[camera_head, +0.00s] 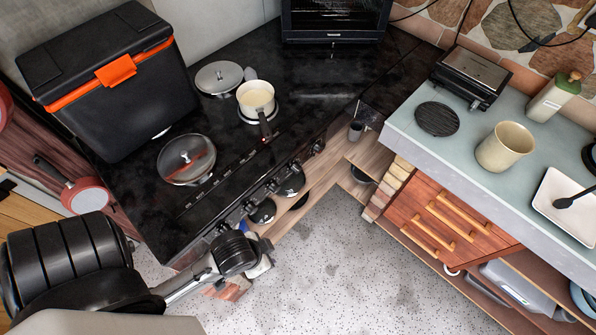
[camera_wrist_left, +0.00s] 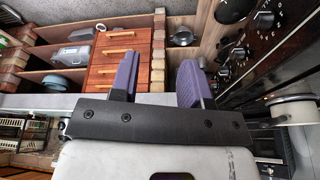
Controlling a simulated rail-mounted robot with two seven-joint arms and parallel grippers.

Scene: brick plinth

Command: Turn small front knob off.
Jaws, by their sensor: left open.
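A row of dark round knobs (camera_head: 272,186) with pale markings runs along the front edge of the black stove (camera_head: 225,150). I cannot tell which one is the small front knob. The knobs also show large in the wrist view (camera_wrist_left: 265,20), to the right of my fingers. My left gripper (camera_wrist_left: 158,76) has two purple fingers, open and apart, with nothing between them. In the head view it is mostly hidden behind my own wrist, low in front of the stove's near end. My right gripper is in neither view.
A black cooler (camera_head: 105,85) is behind on the left. Wooden drawers (camera_head: 455,215) and a counter (camera_head: 470,160) stand right. The speckled floor (camera_head: 345,265) between is clear.

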